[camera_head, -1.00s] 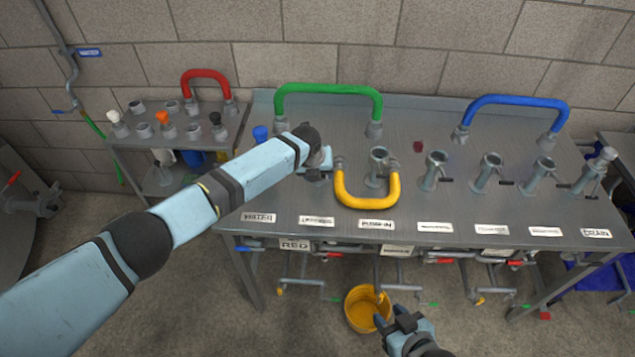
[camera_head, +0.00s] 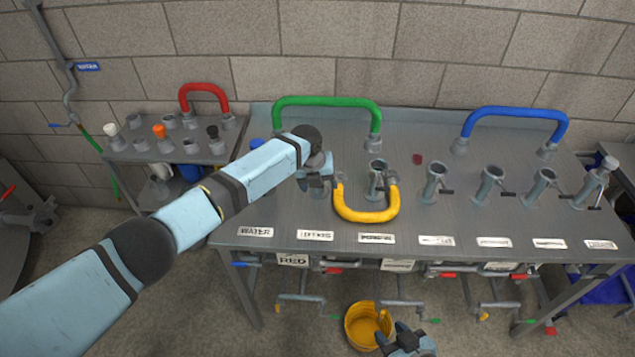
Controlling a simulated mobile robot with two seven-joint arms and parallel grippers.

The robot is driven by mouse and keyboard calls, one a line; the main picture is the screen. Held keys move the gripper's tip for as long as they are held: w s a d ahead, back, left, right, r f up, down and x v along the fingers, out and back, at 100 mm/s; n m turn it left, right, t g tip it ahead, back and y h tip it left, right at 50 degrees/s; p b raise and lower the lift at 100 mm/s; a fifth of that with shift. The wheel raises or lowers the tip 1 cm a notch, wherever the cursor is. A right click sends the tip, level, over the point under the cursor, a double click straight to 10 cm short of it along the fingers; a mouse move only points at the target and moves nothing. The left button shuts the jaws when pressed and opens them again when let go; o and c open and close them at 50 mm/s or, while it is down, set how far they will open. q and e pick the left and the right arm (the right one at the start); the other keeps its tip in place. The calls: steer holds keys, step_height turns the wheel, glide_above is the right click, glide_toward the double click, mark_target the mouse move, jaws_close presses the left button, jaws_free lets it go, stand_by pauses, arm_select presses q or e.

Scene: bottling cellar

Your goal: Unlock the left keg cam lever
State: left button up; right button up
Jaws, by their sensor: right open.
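The port behind the label that seems to read left keg (camera_head: 315,236) is mostly covered by my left gripper (camera_head: 316,178), so its cam lever cannot be made out. My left gripper points down at that port, and its fingers are too small and hidden to judge. A yellow U-shaped hose (camera_head: 366,214) bends toward the front, with one end close beside the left gripper and the other beside the neighbouring port (camera_head: 377,172). My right gripper (camera_head: 404,336) is open and low in front of the bench, near a yellow bucket (camera_head: 352,325).
A green hose (camera_head: 327,101) arches behind the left gripper, and a blue hose (camera_head: 515,112) at the right back. More ports with small dark levers (camera_head: 435,180) stand to the right. A side table (camera_head: 150,155) holds a red hose (camera_head: 203,88) and several caps. Pipes run under the bench (camera_head: 450,215).

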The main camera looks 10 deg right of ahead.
arm_select(q)
steer(key=shift+a, duration=0.15)
steer(key=shift+r, duration=0.25)
steer(key=v, duration=1.3)
steer(key=shift+r, duration=0.1)
